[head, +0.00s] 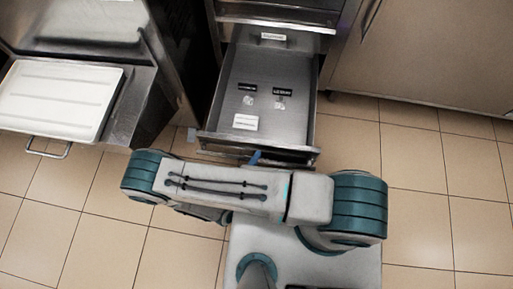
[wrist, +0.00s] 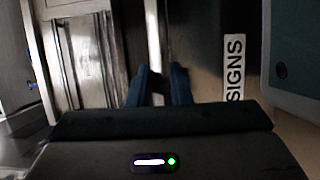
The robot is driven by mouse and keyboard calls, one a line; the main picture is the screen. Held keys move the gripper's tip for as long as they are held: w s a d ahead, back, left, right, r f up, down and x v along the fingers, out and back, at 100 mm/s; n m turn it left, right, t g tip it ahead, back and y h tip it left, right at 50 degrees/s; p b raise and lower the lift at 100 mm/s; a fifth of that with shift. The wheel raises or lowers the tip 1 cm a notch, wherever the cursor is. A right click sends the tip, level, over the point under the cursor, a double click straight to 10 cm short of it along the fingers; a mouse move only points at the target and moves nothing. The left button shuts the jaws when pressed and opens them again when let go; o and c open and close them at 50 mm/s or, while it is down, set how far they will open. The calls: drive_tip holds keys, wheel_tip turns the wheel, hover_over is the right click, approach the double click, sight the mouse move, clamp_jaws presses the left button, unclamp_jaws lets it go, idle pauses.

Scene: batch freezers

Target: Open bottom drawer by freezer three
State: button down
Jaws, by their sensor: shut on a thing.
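The metal drawer (head: 270,115) below the middle cabinet is pulled out in the head view, above the tile floor. Its inside shows two small dark labels, a white label and small items. Its front edge (head: 225,143) faces me. My gripper (head: 255,157) is at the middle of that front, mostly hidden under my arm; a blue finger shows there. In the wrist view my gripper's two blue fingers (wrist: 160,85) point at the drawer front and are shut on its front edge or handle; the exact contact is dark. A white "SIGNS" label (wrist: 234,68) is right of the fingers.
Another drawer front (head: 275,22) is shut above the open one. At the left, a white tray (head: 58,98) rests on a metal unit with a bar handle (head: 48,148) sticking out. A beige cabinet (head: 430,50) stands at the right. Tiled floor (head: 420,190) is clear at right.

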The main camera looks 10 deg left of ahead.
drive_tip(key=shift+s+a, duration=0.1)
drive_tip(key=shift+s, duration=1.05)
drive_tip(key=c, duration=1.3)
unclamp_jaws()
drive_tip(key=shift+s, duration=0.1)
drive_tip(key=p+v, duration=0.1)
drive_tip(key=v, duration=1.2)
drive_tip(key=shift+s+a, duration=0.2)
drive_tip(key=shift+s, duration=0.15)
